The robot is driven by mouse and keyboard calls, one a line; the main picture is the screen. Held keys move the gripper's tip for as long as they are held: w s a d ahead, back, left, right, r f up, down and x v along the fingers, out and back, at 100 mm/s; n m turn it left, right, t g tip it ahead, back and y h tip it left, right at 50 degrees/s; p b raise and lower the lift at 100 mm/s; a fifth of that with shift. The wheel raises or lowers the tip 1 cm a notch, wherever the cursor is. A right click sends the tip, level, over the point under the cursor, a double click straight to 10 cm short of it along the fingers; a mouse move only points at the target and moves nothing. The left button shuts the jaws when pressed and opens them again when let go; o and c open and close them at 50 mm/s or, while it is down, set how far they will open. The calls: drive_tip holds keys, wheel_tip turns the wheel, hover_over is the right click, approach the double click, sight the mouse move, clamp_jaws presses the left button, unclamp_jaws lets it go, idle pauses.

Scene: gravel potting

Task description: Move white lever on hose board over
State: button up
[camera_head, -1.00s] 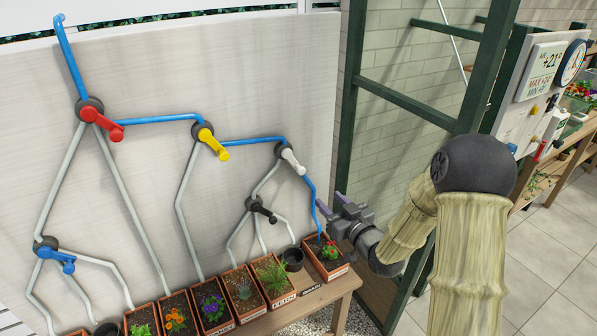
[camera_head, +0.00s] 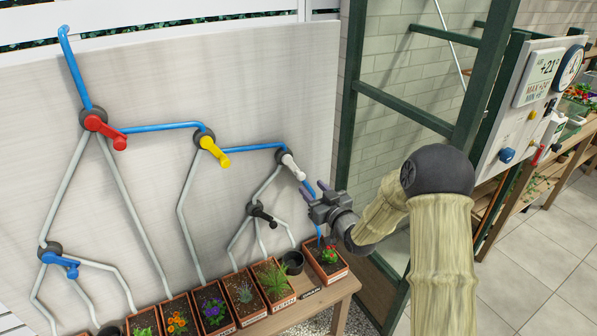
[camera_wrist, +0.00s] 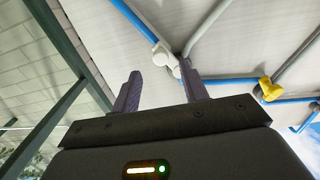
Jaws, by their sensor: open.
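The white lever (camera_head: 292,164) sits on a dark round hub on the hose board (camera_head: 150,190) and points down to the right. A blue hose reaches it from the left, and another blue hose leads down from it. My gripper (camera_head: 315,190) is open and empty, just below and right of the lever's end. In the wrist view the white lever (camera_wrist: 168,56) shows beyond and between my open fingers (camera_wrist: 160,90). I cannot tell whether a finger touches it.
Red (camera_head: 105,130), yellow (camera_head: 213,150), blue (camera_head: 60,263) and black (camera_head: 262,213) levers sit on the same board. Potted plants line a wooden bench (camera_head: 335,290) below. A dark green frame post (camera_head: 347,100) stands right of the board.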

sight(303, 178)
drive_tip(key=p+x, duration=0.2)
drive_tip(key=x, duration=0.7)
drive_tip(key=shift+a, duration=0.1)
drive_tip(key=shift+c, duration=0.2)
